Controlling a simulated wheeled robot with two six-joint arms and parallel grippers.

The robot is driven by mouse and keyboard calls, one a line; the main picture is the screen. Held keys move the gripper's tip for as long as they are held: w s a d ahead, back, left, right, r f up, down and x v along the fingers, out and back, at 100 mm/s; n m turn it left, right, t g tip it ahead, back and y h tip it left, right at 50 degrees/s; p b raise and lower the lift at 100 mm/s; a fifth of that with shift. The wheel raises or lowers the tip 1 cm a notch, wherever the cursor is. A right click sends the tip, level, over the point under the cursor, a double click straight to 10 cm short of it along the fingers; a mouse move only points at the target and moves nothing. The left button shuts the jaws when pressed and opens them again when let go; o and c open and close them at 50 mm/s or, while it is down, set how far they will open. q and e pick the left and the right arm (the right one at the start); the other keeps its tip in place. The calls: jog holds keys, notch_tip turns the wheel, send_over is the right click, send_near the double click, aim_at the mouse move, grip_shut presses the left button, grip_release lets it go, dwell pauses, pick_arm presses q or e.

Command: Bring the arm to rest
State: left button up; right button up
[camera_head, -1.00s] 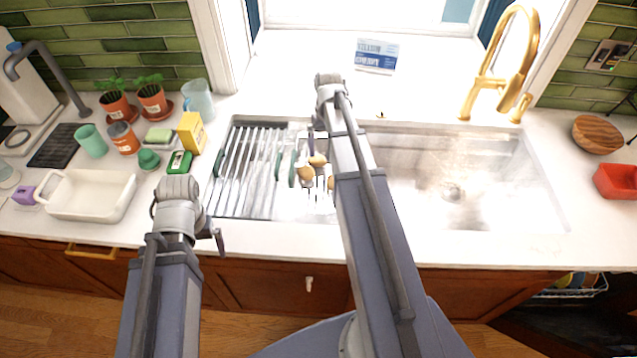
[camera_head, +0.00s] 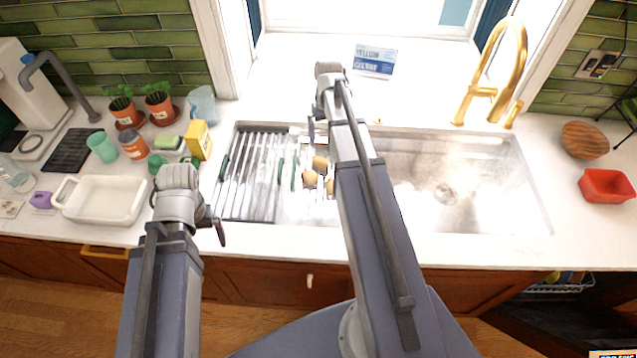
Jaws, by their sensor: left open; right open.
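My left arm comes in from the lower left. Its gripper (camera_head: 216,226) hangs over the counter's front edge, left of the sink, with a dark fingertip showing past the grey wrist. It is open and I see nothing held in it. My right arm reaches up across the middle of the sink (camera_head: 440,196). Its gripper (camera_head: 312,130) is mostly hidden behind the wrist, near the sink's back edge above the utensils. It is open, and nothing shows in it.
A drying rack (camera_head: 247,180) and several wooden-ended utensils (camera_head: 318,164) lie in the sink's left part. A white dish (camera_head: 100,216), cups and a yellow box (camera_head: 197,139) stand left. A gold faucet (camera_head: 481,92) rises behind. A red bowl (camera_head: 606,187) sits right.

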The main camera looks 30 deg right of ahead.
jog(key=shift+f, duration=0.15)
notch_tip(320, 180, down, 7)
jog(key=b, duration=0.7)
dwell(0.3)
jog(key=shift+f, duration=0.1)
